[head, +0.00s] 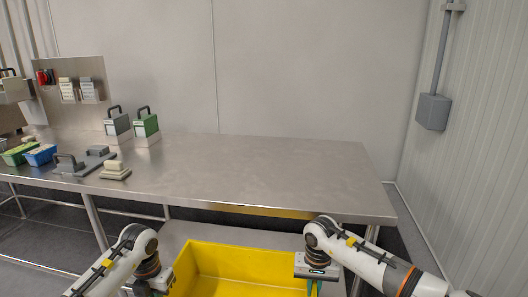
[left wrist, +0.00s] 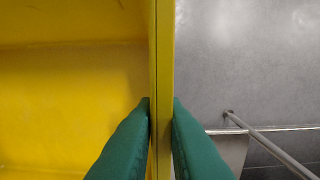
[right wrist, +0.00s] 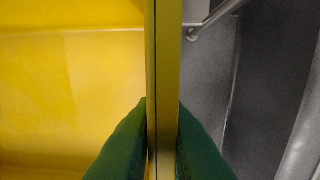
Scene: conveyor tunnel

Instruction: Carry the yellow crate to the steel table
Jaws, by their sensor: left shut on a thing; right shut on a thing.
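The yellow crate (head: 240,262) is held between my two arms at the bottom of the head view, in front of the steel table and lower in the picture. It looks empty in the part that shows. My left gripper (left wrist: 160,105) is shut on one side wall of the crate, with a green finger on each side of the rim. My right gripper (right wrist: 162,105) is shut on the opposite side wall in the same way. The steel table (head: 290,170) stands just beyond the crate. The crate's near end is cut off by the frame.
The right and middle tabletop is bare. A grey box (head: 433,112) hangs on the right wall.

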